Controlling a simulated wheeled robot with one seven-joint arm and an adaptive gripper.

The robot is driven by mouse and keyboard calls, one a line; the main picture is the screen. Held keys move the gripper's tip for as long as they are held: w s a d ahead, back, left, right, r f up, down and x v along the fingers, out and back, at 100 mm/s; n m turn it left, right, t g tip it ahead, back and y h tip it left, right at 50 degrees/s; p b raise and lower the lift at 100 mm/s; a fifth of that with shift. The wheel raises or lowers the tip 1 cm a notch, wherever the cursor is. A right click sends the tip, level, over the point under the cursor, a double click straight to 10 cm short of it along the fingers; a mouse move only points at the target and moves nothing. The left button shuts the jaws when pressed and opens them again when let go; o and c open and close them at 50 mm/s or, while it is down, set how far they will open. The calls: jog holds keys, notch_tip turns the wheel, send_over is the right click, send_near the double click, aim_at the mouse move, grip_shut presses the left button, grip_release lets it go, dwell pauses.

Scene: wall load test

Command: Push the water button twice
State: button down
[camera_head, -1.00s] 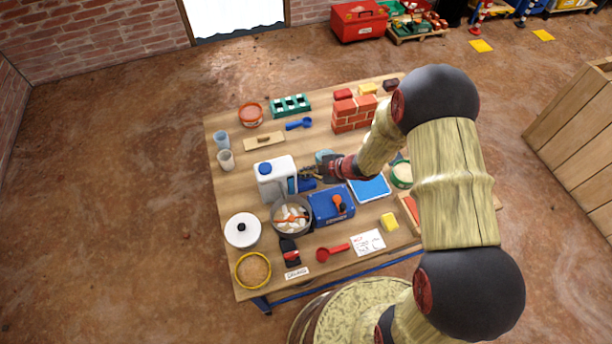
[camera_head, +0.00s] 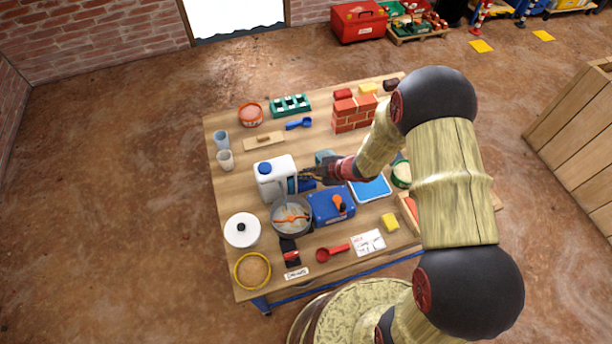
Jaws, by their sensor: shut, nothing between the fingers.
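The water dispenser is a white box-shaped canister with a blue cap (camera_head: 273,175) on the left-middle of the table. A blue part (camera_head: 306,184) shows at its right side; I cannot make out which piece of it is the button. My gripper (camera_head: 304,175) is shut and empty, reaching from the right, with its tips at the dispenser's right side. Whether the tips touch the button is too small to tell. A grey pot (camera_head: 306,228) stands just in front of the dispenser, holding pale contents and an orange utensil. A thin pale streak shows between dispenser and pot.
A blue mixer-like box (camera_head: 327,207) with an orange knob is right of the pot. A white lidded pot (camera_head: 241,230), red brick wall (camera_head: 349,119), cups (camera_head: 225,159) and blue tray (camera_head: 370,189) stand around. Bare wood shows at the table's left middle.

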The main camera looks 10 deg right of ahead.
dwell(0.4)
jog(key=shift+r+p, duration=1.05)
jog(key=shift+p, duration=0.05)
notch_tip(320, 180, up, 5)
jog(key=p, duration=0.4)
jog(key=shift+p, duration=0.35)
dwell(1.4)
